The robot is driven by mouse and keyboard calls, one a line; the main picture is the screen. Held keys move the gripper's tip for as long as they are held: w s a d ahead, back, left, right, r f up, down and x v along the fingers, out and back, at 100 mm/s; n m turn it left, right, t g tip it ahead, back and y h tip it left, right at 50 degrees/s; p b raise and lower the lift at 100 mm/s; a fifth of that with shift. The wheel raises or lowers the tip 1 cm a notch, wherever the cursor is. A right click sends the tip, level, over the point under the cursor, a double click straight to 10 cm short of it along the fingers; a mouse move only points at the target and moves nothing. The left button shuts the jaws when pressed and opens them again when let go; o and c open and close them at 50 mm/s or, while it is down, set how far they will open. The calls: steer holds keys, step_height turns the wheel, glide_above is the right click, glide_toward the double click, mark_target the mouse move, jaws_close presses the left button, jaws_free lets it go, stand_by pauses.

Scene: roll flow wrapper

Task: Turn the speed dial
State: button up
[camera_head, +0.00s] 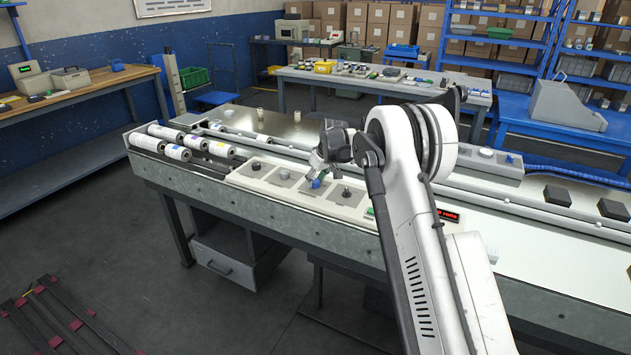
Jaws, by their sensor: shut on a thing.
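A pale control panel (231,178) on the front of the wrapper bench carries a row of knobs on grey square plates. No label is readable to show which is the speed dial. My gripper (318,175) comes down from the right and is shut on the blue knob, its fingers small and partly hidden by its own body.
Several white rolls (174,151) lie at the bench's left end. Long rails (480,193) run along the bench. Black blocks (557,195) stand at the right. Floor in front is mostly clear.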

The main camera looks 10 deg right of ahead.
steer(key=m+h+b, duration=0.2)
steer(key=m+b, duration=0.1)
steer(key=m, duration=0.3)
steer(key=shift+a, duration=0.15)
steer(key=m+h+b, duration=0.1)
steer(key=m+h, duration=0.1)
steer(key=m, duration=0.3)
steer(key=shift+m, duration=0.3)
steer(key=m+g+h, duration=0.1)
steer(key=m, duration=0.2)
steer(key=m+g+h, duration=0.1)
steer(key=m, duration=0.2)
steer(key=shift+w+a, duration=0.1)
steer(key=m+g+p, duration=0.1)
steer(key=m+g, duration=0.1)
steer(key=m, duration=0.3)
steer(key=shift+m, duration=0.4)
steer(key=o, duration=1.1)
steer(key=shift+r+h, duration=0.15)
steer(key=shift+h, duration=0.15)
